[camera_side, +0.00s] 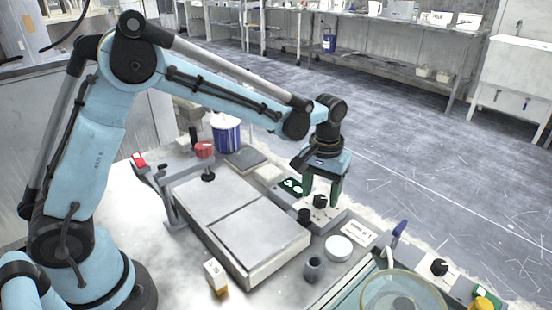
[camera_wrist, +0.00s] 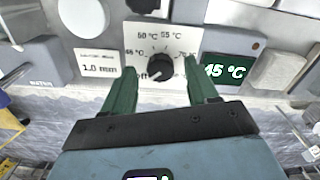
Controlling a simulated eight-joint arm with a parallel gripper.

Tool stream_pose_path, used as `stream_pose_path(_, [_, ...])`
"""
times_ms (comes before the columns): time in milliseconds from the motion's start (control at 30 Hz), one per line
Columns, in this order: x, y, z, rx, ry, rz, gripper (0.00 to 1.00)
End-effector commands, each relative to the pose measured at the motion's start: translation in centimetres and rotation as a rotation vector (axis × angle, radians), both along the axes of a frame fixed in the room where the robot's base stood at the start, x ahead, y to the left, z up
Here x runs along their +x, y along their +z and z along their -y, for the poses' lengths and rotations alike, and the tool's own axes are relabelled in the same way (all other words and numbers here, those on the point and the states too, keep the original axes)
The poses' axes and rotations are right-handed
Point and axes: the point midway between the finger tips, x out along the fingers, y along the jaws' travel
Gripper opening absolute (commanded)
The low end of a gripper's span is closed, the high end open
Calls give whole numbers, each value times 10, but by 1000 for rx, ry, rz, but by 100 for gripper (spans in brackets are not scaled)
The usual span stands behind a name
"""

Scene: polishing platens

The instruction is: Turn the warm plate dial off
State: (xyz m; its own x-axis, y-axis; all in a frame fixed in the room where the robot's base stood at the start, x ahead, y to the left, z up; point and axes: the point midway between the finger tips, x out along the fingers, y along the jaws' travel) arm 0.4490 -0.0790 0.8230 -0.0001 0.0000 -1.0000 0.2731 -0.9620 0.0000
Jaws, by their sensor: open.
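The dial (camera_wrist: 159,68) is a black round knob on a white panel marked with temperatures and "off". Its white mark seems to point down-left, towards "off", but it is small and I cannot be sure. The green display (camera_wrist: 226,70) beside it reads 45 °C. My gripper (camera_wrist: 160,64) is open, with one green finger on each side of the dial; I cannot tell whether they touch it. In the side view the dial (camera_side: 320,201) sits between the fingertips of my downward-pointing gripper (camera_side: 321,203).
A large grey two-part plate (camera_side: 250,235) lies left of the panel. Another black knob (camera_side: 304,216), a white round lid (camera_side: 339,248) and a grey cup (camera_side: 314,267) stand nearby. A "1.0 mm" card (camera_wrist: 98,62) lies left of the panel in the wrist view.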

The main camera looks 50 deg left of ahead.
Motion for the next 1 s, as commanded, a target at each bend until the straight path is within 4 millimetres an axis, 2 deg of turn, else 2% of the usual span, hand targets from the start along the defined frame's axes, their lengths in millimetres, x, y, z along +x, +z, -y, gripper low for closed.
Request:
stream_pose_path(300, [-1, 60, 0, 0, 0, 0, 58])
stream_pose_path(500, [0, 92, 0, 0, 1, 0, 58])
stream_pose_path(700, [0, 108, 0, 0, 1, 0, 58])
stream_pose_path(1000, [0, 110, 0, 0, 1, 0, 58])
